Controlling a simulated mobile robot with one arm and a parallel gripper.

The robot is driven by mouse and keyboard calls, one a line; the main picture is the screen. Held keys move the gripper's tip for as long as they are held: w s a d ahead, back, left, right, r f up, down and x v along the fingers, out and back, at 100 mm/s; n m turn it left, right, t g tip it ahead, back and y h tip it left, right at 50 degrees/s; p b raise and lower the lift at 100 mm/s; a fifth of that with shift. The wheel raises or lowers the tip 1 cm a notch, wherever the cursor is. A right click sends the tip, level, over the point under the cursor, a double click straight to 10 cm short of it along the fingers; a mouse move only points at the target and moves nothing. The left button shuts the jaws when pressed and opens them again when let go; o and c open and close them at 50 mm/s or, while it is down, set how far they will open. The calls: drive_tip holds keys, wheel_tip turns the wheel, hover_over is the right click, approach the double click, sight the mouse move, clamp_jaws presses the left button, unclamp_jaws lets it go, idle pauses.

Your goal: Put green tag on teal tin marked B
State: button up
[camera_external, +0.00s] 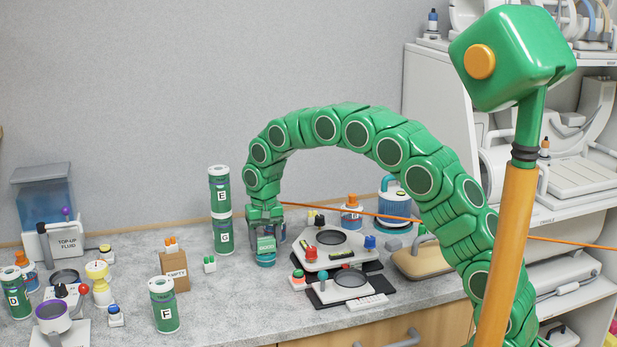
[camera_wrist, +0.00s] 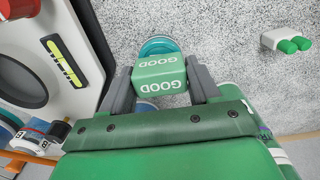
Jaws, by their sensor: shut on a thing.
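My gripper (camera_wrist: 160,82) is shut on the green tag (camera_wrist: 159,72), a block marked GOOD on two faces. In the external view the tag (camera_external: 266,245) sits between the fingers of my gripper (camera_external: 265,232), low over the counter. A teal tin (camera_external: 266,260) stands directly under it, and its rim (camera_wrist: 157,46) shows past the tag in the wrist view. I cannot tell whether tag and tin touch. No letter is readable on this tin. A small container labelled B (camera_wrist: 44,132) shows at the lower left of the wrist view.
A grey device (camera_external: 335,250) with coloured knobs stands close on the right. Stacked green canisters E (camera_external: 219,190) and G (camera_external: 223,234) stand behind left. A small holder with green pegs (camera_external: 209,264) and a TEMPTY-like labelled box (camera_external: 174,272) are left.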

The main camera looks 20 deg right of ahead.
sight(265, 238)
drive_tip(key=shift+f, duration=0.15)
drive_tip(key=o, duration=1.1)
drive_tip(key=shift+c, duration=0.2)
wheel_tip(265, 238, up, 12)
